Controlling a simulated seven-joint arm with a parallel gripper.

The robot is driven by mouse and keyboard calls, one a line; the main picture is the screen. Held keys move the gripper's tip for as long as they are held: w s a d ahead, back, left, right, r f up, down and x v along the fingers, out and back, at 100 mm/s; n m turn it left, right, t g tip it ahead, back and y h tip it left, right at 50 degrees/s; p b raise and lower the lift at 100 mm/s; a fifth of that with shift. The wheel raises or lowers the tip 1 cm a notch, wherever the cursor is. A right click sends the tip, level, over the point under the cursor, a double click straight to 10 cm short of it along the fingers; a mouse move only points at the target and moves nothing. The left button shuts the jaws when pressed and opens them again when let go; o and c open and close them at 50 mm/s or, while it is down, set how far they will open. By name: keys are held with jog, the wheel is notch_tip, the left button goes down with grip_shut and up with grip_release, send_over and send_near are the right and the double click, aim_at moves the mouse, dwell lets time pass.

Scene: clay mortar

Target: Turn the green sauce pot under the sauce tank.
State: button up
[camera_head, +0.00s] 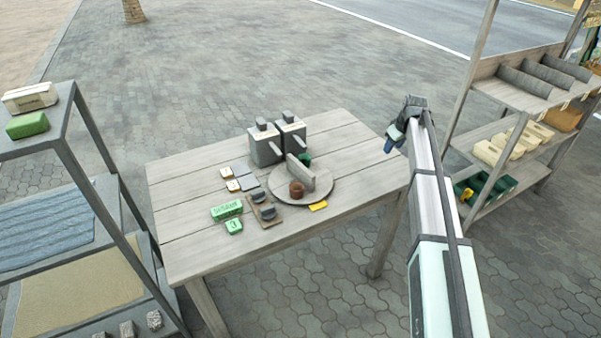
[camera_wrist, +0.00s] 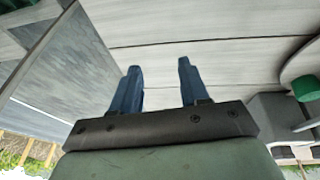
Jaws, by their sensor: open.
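The green sauce pot (camera_head: 305,159) stands at the back of a round turntable (camera_head: 318,198), partly hidden behind an upright grey divider (camera_head: 301,174). A brown pot (camera_head: 296,189) stands in front of the divider. Two grey sauce tanks, a left one (camera_head: 265,146) and a right one (camera_head: 291,133), stand behind the turntable with spouts pointing toward it. In the wrist view my gripper (camera_wrist: 160,82) is open and empty; a green pot (camera_wrist: 306,88) shows at the right edge.
Two dark knobs (camera_head: 264,206) sit on a brown board left of the turntable. Green blocks (camera_head: 227,210) and small tiles (camera_head: 232,185) lie further left. A yellow tag (camera_head: 318,206) is at the turntable's front. Shelves stand left (camera_head: 110,205) and right (camera_head: 500,135). The table's right end is clear.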

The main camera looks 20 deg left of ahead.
jog(key=s+a+r+g, duration=0.15)
jog(key=s+a, duration=0.25)
jog(key=a, duration=0.5)
jog(key=s+a+r+g, duration=0.1)
jog(key=s+a+r, duration=0.25)
jog(key=a, duration=0.45)
notch_tip(320, 180, up, 3)
jog(key=n+h, duration=0.1)
jog(key=h, duration=0.1)
send_over(300, 172)
jog(key=w, duration=0.1)
jog(key=shift+w+a+f+g, duration=0.15)
jog(key=shift+f+g, duration=0.3)
jog(key=shift+f, duration=0.05)
notch_tip(300, 172, down, 13)
jog(key=shift+r, duration=0.1)
jog(key=shift+c, duration=0.4)
grip_shut()
